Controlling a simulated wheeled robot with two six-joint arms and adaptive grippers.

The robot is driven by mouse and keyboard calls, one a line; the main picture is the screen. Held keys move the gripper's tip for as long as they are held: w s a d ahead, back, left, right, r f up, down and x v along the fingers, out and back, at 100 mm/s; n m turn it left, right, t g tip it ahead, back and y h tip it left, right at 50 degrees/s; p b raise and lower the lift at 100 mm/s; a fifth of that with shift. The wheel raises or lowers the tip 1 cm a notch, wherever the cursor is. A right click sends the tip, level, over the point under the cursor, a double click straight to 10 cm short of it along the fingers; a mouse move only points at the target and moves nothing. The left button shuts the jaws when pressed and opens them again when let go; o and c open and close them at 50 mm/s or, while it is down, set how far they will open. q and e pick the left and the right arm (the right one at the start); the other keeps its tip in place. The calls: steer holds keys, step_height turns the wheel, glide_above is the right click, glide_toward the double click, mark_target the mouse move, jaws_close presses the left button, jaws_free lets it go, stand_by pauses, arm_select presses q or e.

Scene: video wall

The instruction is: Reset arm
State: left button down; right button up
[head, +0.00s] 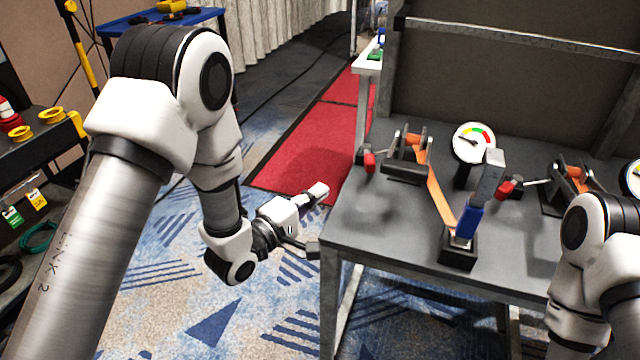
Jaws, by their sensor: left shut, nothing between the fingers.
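My left arm (130,200) comes in from the left and bends down and to the right. Its gripper (318,215) is shut and empty beside the left edge of the grey table. It looks apart from everything on the table. My right arm (590,240) shows at the lower right edge, in front of the table. Its gripper is out of view.
The grey table (345,235) bears ratchet-like devices with orange straps (438,195), red-handled parts (369,161), a round gauge (473,143) and a blue-and-grey lever (470,217). A dark shelf (50,150) stands left. Carpet (210,310) and a red mat (310,150) lie between.

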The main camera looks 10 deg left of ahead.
arm_select(q)
steer(key=shift+d, duration=0.1)
steer(key=s+a+f+m+g+y, duration=0.25)
steer(key=s+f, duration=0.35)
steer(key=f, duration=0.3)
steer(key=s+a+f+m+g+y, duration=0.2)
steer(key=s+a+f+m+g, duration=0.15)
steer(key=s+f, duration=0.4)
steer(key=s+a+f+m+g+y, duration=0.2)
steer(key=s+f+g, duration=0.2)
steer(key=f, duration=0.6)
steer(key=s+a+f+m+g+y+p, duration=0.1)
steer(key=s+m+g, duration=0.15)
steer(key=s, duration=0.55)
steer(key=s+a+f+m+g+y+p, duration=0.15)
steer(key=s+g, duration=0.25)
steer(key=s, duration=0.4)
step_height(320, 180, up, 15)
steer(key=p, duration=1.4)
steer(key=shift+w+h+p, duration=0.3)
steer(key=shift+w+h, duration=0.1)
steer(key=shift+w, duration=0.05)
